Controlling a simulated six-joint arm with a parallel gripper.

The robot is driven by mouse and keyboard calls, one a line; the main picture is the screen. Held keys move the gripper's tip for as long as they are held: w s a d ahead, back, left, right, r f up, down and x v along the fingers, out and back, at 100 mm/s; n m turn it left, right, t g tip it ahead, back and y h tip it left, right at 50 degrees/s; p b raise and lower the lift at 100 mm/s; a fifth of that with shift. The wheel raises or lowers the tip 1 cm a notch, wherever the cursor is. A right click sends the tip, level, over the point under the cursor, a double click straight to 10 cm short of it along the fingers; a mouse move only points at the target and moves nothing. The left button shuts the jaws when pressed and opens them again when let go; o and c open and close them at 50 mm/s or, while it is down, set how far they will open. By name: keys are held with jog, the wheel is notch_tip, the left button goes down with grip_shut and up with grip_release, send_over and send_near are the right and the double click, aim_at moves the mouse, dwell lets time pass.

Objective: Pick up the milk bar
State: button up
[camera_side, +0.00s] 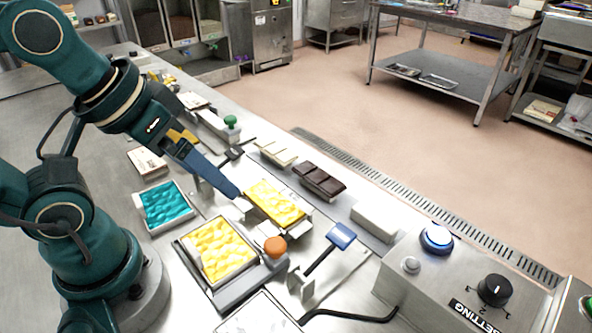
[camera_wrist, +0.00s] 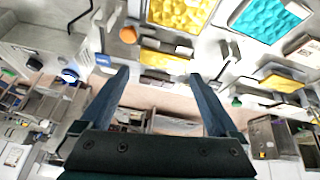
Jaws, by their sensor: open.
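A dark brown segmented bar (camera_side: 319,181), which looks like the chocolate bar, lies on the bench beyond the yellow mould in the side view. A cream bar (camera_side: 275,152) lies to its upper left and a plain white block (camera_side: 374,222) to its lower right. I cannot tell by label which is the milk bar. My gripper (camera_side: 237,193) reaches down to the left of the bars, its tips close to the far yellow mould. In the wrist view my gripper (camera_wrist: 159,73) has its two blue fingers wide apart, and nothing is held between them.
Two yellow-filled moulds (camera_side: 273,204) (camera_side: 217,249) and a teal-filled mould (camera_side: 165,205) stand near the arm. An orange knob (camera_side: 275,246), a blue-topped lever (camera_side: 341,236) and a green knob (camera_side: 231,122) rise among them. A control box (camera_side: 450,275) stands at the lower right.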

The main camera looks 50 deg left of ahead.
jog(key=w+r+n+g+h, duration=0.1)
jog(key=w+n, duration=0.2)
jog(key=n, duration=0.2)
jog(key=n+g+h, duration=0.2)
jog(key=n+g, duration=0.1)
jog(key=n, duration=0.6)
send_over(273, 202)
notch_tip(273, 202, down, 4)
jog(key=a+f+n, duration=0.1)
jog(key=a+f+n+g+h, duration=0.1)
jog(key=f, duration=0.1)
jog(key=shift+w+a+f, duration=0.15)
jog(key=shift+a+f, duration=0.05)
jog(key=shift+a, duration=0.15)
jog(key=shift+a+f+g, duration=0.1)
jog(key=shift+f+g, duration=0.2)
jog(key=shift+f, duration=0.35)
jog(key=shift+x, duration=2.3)
grip_shut()
jog(key=shift+r, duration=0.1)
